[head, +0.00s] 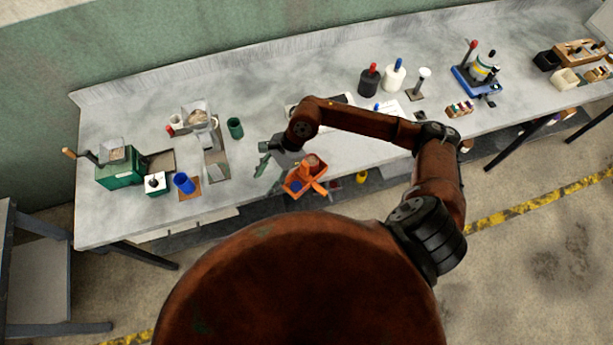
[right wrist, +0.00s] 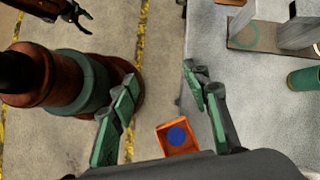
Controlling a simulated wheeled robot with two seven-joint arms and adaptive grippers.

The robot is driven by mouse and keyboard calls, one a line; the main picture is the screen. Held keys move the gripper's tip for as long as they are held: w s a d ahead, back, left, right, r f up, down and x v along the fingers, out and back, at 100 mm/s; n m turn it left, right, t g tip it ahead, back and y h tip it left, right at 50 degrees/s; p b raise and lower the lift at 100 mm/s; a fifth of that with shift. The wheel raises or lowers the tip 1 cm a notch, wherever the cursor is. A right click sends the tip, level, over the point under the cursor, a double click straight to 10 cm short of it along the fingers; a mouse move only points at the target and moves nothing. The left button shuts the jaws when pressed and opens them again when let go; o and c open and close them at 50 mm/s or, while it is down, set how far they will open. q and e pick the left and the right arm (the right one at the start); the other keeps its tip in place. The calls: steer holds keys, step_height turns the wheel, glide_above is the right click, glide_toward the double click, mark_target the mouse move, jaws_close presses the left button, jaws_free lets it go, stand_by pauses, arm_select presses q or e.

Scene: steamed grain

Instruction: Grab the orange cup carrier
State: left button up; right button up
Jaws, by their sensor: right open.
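The orange cup carrier (head: 305,180) is at the front edge of the grey workbench in the head view, with a reddish cup-like item at its back. In the right wrist view the carrier (right wrist: 166,136) shows low between the fingers, with a round blue item inside; part is hidden behind the gripper body. My right gripper (head: 264,163) is just left of the carrier in the head view, fingers apart and empty. The right wrist view also shows its spread green fingers (right wrist: 158,75). My left gripper (right wrist: 76,14) is far off at the top left there, its fingers apart.
A blue cup (head: 183,183) and a green cup (head: 235,128) stand left on the workbench (head: 255,85). A green machine (head: 120,170) is at the far left. Bottles (head: 393,76) and a blue-based device (head: 478,75) stand right. A yellow item (head: 361,177) is right of the carrier.

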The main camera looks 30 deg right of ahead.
mark_target(305, 164)
steer(key=d+f+h, duration=0.1)
steer(key=d+h, duration=0.1)
steer(key=d, duration=0.3)
steer(key=w+d+n+h, duration=0.1)
steer(key=d+h, duration=0.1)
steer(key=d, duration=0.3)
steer(key=w+d+f+h, duration=0.1)
steer(key=d+h, duration=0.1)
steer(key=d, duration=0.3)
steer(key=shift+w+d+f+n, duration=0.2)
steer(key=shift+d+f+n, duration=0.1)
steer(key=shift+d+f, duration=0.2)
steer(key=shift+f, duration=0.2)
steer(key=shift+f+p, duration=0.3)
steer(key=shift+f, duration=0.2)
steer(key=f, duration=0.1)
steer(key=f+p, duration=0.1)
steer(key=f, duration=0.1)
steer(key=f+p, duration=0.1)
steer(key=f, duration=0.1)
steer(key=shift+w+a, duration=0.15)
steer(key=shift+a, duration=0.1)
steer(key=shift+f, duration=0.45)
jaws_close()
steer(key=shift+r, duration=0.1)
